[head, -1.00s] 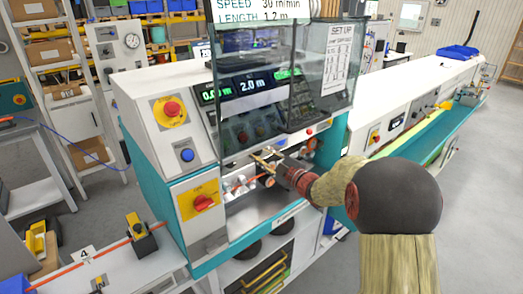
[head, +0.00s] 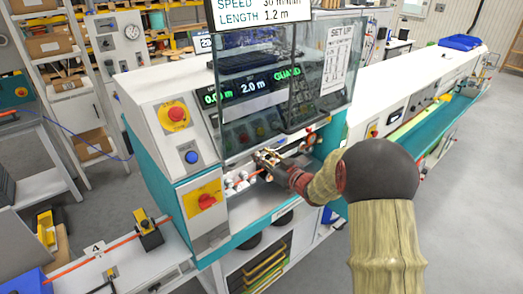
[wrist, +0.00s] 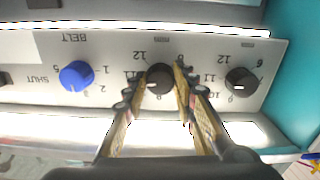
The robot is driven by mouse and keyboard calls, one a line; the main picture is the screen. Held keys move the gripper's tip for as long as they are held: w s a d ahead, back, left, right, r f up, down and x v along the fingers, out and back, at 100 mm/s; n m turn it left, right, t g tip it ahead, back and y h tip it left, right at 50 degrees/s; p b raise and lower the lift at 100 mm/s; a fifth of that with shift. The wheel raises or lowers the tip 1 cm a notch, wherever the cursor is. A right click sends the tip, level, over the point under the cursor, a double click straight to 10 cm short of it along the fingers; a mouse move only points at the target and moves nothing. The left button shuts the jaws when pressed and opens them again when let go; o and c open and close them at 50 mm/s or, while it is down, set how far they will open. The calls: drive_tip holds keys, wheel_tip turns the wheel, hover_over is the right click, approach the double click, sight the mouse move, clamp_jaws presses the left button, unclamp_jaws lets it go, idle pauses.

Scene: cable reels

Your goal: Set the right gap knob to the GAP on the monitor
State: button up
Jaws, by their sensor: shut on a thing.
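In the wrist view, which is upside down, a light panel carries a dark knob (wrist: 159,79) between my fingers, with numbers around it. Turned upright, it is the right one of two dark knobs; the other dark knob (wrist: 241,81) stands apart. My gripper (wrist: 160,88) is shut on the nearer-to-middle dark knob. In the head view my gripper (head: 264,157) reaches under the clear guard, and the knob is too small to make out. The monitor (head: 259,13) shows SPEED and LENGTH 1.2 m; its upper part is cut off, and no GAP line is visible.
A blue BELT knob (wrist: 77,75) sits beside the held knob on the panel. The clear guard (head: 285,95) hangs above my gripper. A red rotary switch (head: 206,201) and a blue button (head: 191,157) are on the machine's left face. An orange cable runs at lower left.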

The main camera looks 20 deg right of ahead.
drive_tip(key=shift+f+m, duration=0.2)
drive_tip(key=shift+m, duration=0.3)
drive_tip(key=o, duration=1.2)
drive_tip(key=shift+r, duration=0.1)
drive_tip(key=shift+c, duration=0.2)
drive_tip(key=v, duration=1.2)
